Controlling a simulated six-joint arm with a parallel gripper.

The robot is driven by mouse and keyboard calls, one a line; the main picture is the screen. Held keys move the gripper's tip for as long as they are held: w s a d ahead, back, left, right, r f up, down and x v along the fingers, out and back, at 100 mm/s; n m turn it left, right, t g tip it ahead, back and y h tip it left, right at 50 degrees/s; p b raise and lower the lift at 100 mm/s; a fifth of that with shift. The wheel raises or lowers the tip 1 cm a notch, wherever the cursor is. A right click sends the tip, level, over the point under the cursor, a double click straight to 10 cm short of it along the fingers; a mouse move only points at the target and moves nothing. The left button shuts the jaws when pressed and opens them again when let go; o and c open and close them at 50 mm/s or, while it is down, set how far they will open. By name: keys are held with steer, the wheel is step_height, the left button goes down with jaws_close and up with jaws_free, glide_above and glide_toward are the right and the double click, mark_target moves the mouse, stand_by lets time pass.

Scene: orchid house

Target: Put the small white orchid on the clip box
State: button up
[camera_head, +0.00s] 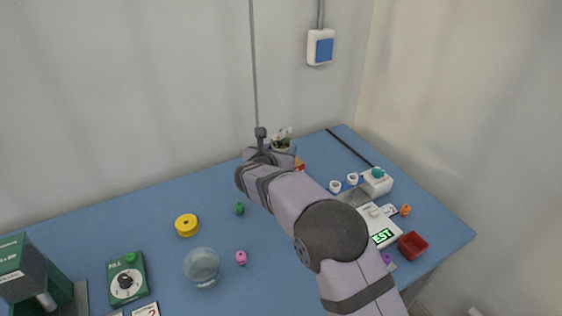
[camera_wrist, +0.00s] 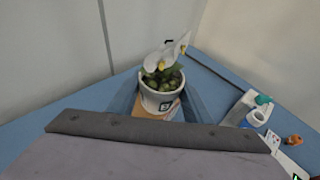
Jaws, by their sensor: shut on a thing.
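In the head view the orchid (camera_head: 282,139) shows at the back of the table, just beyond my arm. My gripper (camera_wrist: 158,104) is shut on the orchid's pot, one finger on each side. An orange-brown box (camera_wrist: 176,113), which looks like the clip box, shows directly under the pot; in the head view a bit of the box (camera_head: 299,165) shows beside my wrist. I cannot tell whether the pot touches it.
On the right are white cups (camera_head: 335,186), a white device with a teal top (camera_head: 376,182), a lit display (camera_head: 383,237) and a red tray (camera_head: 413,245). On the left are a yellow spool (camera_head: 187,225), a glass bowl (camera_head: 201,267) and a green dial box (camera_head: 127,281). The back-left table is clear.

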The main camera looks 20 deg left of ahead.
steer(key=shift+f, duration=2.2)
steer(key=shift+f, duration=0.15)
steer(key=o, duration=1.2)
steer(key=shift+c, duration=0.2)
steer(key=b+v, duration=0.2)
steer(key=v, duration=1)
